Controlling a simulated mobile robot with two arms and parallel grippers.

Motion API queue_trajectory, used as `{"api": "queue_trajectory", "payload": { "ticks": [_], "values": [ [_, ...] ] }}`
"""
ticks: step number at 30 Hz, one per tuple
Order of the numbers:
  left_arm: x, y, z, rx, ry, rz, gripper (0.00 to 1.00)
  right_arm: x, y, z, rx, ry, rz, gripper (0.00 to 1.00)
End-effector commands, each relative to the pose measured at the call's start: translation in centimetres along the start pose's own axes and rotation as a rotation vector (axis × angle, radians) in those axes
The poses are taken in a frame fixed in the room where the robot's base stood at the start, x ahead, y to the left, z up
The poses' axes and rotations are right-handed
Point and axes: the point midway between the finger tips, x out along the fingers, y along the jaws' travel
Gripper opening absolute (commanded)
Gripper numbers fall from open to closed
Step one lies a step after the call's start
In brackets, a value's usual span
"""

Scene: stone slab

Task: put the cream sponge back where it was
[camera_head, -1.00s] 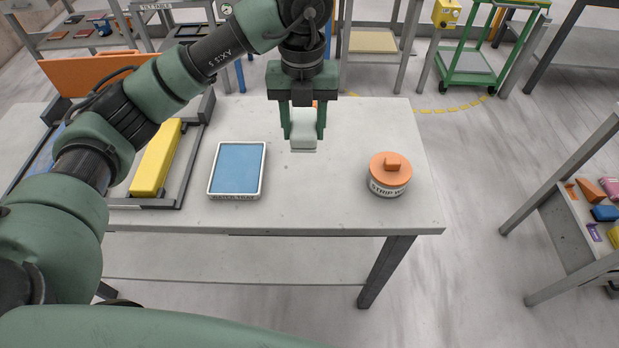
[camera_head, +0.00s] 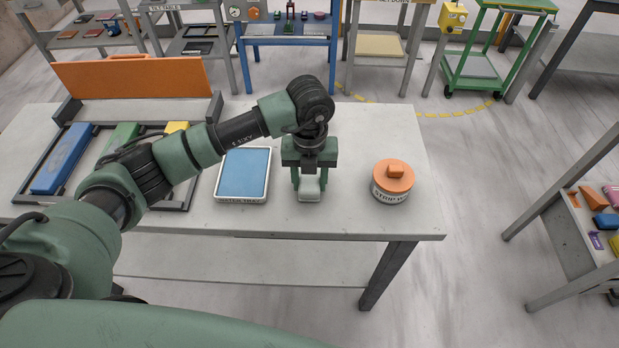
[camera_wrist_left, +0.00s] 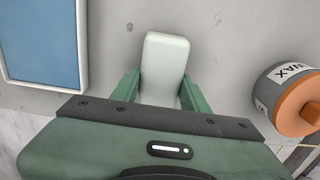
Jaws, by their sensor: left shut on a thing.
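The cream sponge (camera_head: 309,190) is a pale off-white block between the fingers of my left gripper (camera_head: 309,182). It also shows in the left wrist view (camera_wrist_left: 165,62), with the green fingers (camera_wrist_left: 160,92) shut on its two sides. The gripper points down at the stone slab (camera_head: 340,215), between the blue-topped tray and the orange-lidded tin. I cannot tell whether the sponge touches the slab or is just above it. My right gripper is not in view.
The white-rimmed tray with a blue pad (camera_head: 243,174) lies left of the gripper. The tin with an orange lid (camera_head: 393,181) stands to the right. A dark rack (camera_head: 180,206) with blue, green and yellow bars is further left. The slab's back right is clear.

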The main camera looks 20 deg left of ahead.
Motion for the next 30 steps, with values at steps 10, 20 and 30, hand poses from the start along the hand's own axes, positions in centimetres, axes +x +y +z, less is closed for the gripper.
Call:
{"api": "queue_trajectory", "payload": {
  "ticks": [10, 20, 30],
  "values": [
    [0.3, 0.0, 0.0, 0.0, 0.0, 0.0, 0.61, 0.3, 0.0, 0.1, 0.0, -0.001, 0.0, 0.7],
    [0.2, 0.0, 0.0, 0.0, 0.0, 0.001, 0.66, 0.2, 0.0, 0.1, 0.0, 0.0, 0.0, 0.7],
    [-4.4, -0.1, 0.2, 0.002, -0.007, -0.002, 0.66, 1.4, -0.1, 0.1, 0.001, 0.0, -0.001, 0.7]
  ]
}}
